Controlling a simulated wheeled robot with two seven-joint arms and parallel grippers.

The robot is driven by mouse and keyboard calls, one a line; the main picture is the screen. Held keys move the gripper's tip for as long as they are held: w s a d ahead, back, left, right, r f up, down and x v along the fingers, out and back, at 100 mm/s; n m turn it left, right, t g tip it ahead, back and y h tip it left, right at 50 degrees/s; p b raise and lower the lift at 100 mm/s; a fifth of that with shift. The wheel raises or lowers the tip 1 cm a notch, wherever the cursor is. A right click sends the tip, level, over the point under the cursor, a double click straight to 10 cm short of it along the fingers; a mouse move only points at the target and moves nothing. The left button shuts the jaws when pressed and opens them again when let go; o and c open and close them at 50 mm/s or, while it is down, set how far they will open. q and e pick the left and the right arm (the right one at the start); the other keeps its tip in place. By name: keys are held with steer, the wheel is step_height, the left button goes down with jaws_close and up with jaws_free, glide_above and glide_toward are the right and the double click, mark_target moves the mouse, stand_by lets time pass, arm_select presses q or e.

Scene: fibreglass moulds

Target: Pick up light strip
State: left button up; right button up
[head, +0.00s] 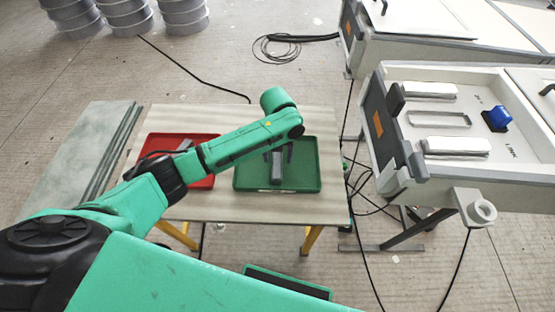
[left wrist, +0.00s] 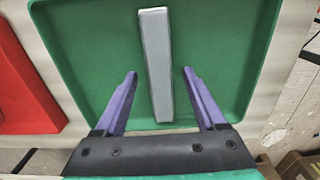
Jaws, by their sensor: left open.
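A light strip (left wrist: 156,65), a long pale grey bar, lies in the green tray (left wrist: 85,60). In the left wrist view it runs nearly upright in the picture, tilted slightly, between the two fingers of my left gripper (left wrist: 160,73). The fingers stand apart on either side with a gap to the bar, so the gripper is open and empty. In the head view my left gripper (head: 279,154) is over the green tray (head: 308,178), and part of the strip (head: 276,172) shows below it. How high the fingertips are above the tray is hard to tell. My right gripper is not in view.
A red tray (head: 204,183) with a grey item (head: 185,145) lies beside the green one on the table (head: 230,207). A white bench (head: 485,100) with pale bars and a blue part (head: 497,118) stands at the right. Cables lie on the floor between them.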

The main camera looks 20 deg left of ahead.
arm_select(q)
jaws_close()
steer(key=shift+r, duration=0.15)
